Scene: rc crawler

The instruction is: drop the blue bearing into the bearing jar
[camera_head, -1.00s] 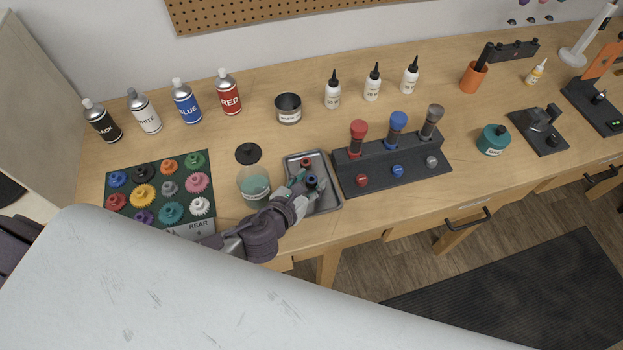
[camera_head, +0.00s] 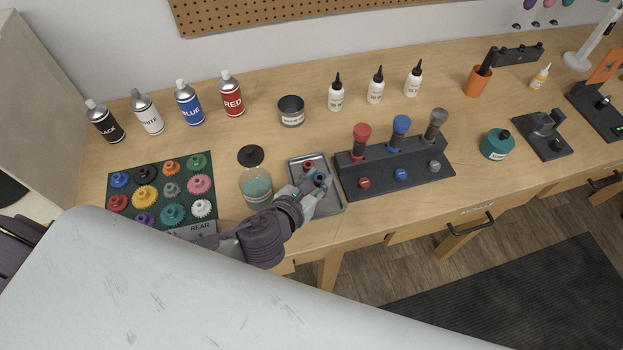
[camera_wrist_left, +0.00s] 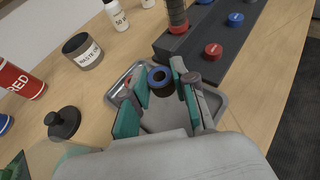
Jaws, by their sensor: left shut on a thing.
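The blue bearing (camera_head: 320,178) is a small blue ring with a dark centre, over the grey tray (camera_head: 330,207). My left gripper (camera_head: 315,185) is shut on it; in the left wrist view the blue bearing (camera_wrist_left: 153,80) shows between the fingertips. I cannot tell whether it is clear of the tray floor. A red bearing (camera_head: 308,166) is in the tray beside the gripper. The clear jar with teal contents (camera_head: 257,187), which looks like the bearing jar, stands left of the tray; its label is unreadable. A black knobbed lid (camera_head: 250,155) lies behind it. My right gripper is out of view.
A dark tool rack (camera_head: 395,174) with coloured handles stands right of the tray. A waste oil tin (camera_head: 291,111) and white bottles stand behind. A green gear mat (camera_head: 187,157) lies left of the jar. Bare wood is free between the tin and the tray.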

